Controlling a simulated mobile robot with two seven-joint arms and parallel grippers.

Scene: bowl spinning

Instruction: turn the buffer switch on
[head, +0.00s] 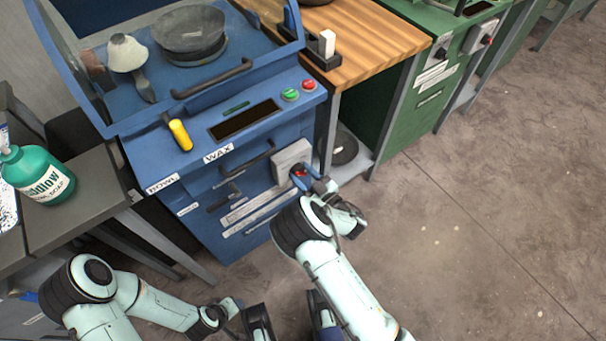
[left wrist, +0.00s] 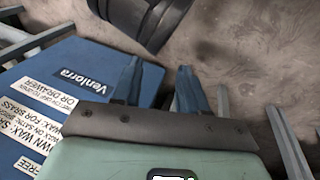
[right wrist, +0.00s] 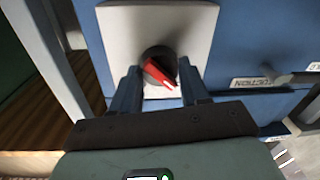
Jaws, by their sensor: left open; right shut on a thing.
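A rotary switch with a red handle (right wrist: 158,70) on a black round base sits on a light grey box (right wrist: 196,22). In the head view the grey box (head: 291,157) is on the front of the blue machine. My right gripper (right wrist: 158,80) has its fingers on both sides of the red handle and is shut on it. The handle lies tilted, its white-marked end toward the lower right. In the head view my right gripper (head: 307,179) partly hides the switch. My left gripper (left wrist: 157,72) is open and empty, away from the switch.
The blue machine (head: 225,170) holds a bowl (head: 190,32) under its hood and has green and red buttons (head: 299,90). A wooden-topped bench (head: 365,45) and a green machine (head: 420,110) stand to its right. A green soap bottle (head: 38,175) is at left. The right floor is clear.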

